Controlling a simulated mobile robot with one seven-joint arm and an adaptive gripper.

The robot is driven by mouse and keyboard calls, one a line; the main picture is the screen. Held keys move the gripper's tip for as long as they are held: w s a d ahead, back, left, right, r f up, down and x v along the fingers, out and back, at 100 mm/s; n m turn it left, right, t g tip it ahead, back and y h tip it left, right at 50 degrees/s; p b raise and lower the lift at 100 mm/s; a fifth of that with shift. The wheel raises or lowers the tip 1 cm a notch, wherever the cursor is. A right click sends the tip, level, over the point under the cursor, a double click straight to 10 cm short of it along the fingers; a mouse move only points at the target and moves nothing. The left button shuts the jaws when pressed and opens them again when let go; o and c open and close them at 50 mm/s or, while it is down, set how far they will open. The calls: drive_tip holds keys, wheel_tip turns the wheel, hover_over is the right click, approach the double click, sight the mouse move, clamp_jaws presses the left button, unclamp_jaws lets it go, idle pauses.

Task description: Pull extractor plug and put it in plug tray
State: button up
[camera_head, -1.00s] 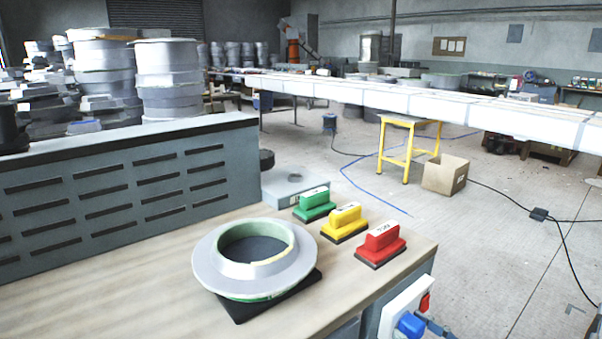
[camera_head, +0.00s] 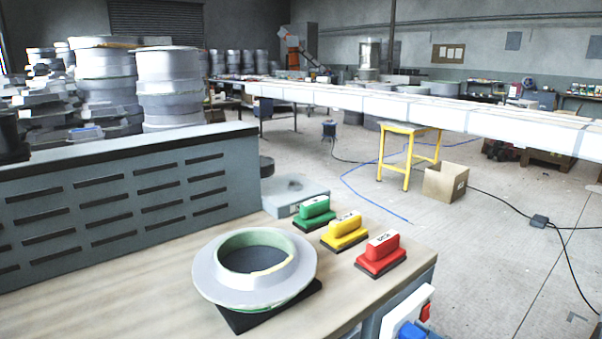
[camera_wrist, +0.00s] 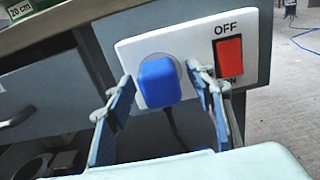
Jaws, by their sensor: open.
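The blue extractor plug (camera_wrist: 158,82) sits in a white socket plate (camera_wrist: 130,50) on the bench's side, its dark cord hanging below. The plug also shows at the bottom edge of the head view (camera_head: 410,331). My gripper (camera_wrist: 158,76) is open in the wrist view, one finger on each side of the plug. The fingertips reach near the plate, and I see gaps between fingers and plug. I cannot surely identify the plug tray; a dark holder with a round opening (camera_wrist: 35,166) shows at the wrist view's lower left.
A red switch (camera_wrist: 229,57) marked OFF above is close beside the right finger. On the bench (camera_head: 130,290) are a grey ring mould (camera_head: 215,275) and green (camera_head: 314,210), yellow (camera_head: 344,230) and red (camera_head: 381,254) handled blocks. A drawer handle (camera_wrist: 18,117) is left of the socket.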

idle(0.8)
clamp_jaws()
drive_tip(key=shift+p, duration=0.3)
drive_tip(key=shift+s+d, duration=0.1)
drive_tip(key=shift+p+v, duration=0.8)
drive_tip(key=shift+v, duration=2.1)
